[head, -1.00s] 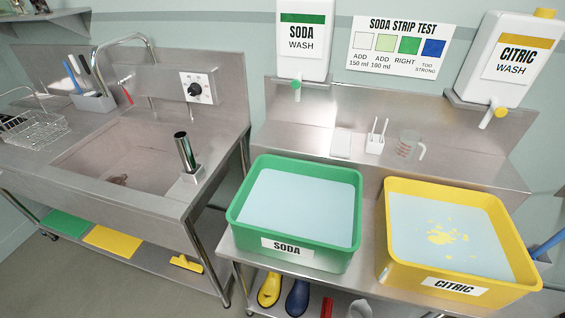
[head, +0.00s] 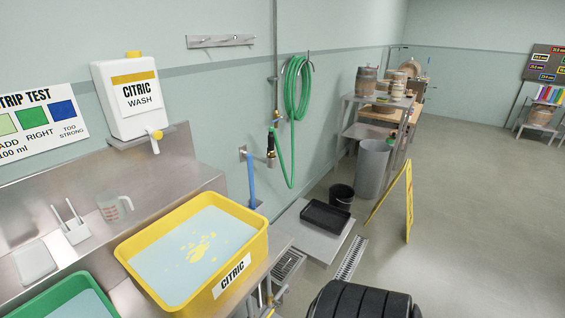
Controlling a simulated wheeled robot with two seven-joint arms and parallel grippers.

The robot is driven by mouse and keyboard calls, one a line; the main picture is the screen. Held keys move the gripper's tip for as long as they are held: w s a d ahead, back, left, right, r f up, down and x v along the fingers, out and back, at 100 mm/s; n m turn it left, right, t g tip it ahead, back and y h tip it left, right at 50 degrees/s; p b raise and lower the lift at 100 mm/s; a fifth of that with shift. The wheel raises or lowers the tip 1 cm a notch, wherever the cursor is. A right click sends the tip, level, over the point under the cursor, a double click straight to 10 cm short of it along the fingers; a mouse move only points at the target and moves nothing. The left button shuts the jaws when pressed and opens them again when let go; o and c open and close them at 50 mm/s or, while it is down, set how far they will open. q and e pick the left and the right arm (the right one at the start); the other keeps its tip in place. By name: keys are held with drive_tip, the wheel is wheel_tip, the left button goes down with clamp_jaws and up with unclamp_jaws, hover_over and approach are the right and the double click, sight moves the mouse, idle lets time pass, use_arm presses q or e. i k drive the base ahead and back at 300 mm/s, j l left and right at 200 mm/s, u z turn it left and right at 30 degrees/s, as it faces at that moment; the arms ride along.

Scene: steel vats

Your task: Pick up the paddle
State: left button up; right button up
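No paddle can be clearly identified. A blue upright shaft (head: 251,180) stands by the wall to the right of the yellow CITRIC tub (head: 172,298). I cannot tell whether it is the paddle's handle, and its lower part is hidden. The CITRIC tub stands on the steel bench and holds pale blue liquid with yellow patches. Part of the green SODA tub (head: 32,303) shows at the bottom left. Neither of my grippers is in view.
A green hose (head: 296,90) hangs on the wall. A black tray (head: 325,216) lies on a low grey platform near a black bucket (head: 341,196) and grey bin (head: 373,168). A yellow floor sign (head: 409,200) stands on the right. Open floor lies beyond it.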

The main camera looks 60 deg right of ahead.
sight(249, 157)
drive_tip(key=z, duration=1.7)
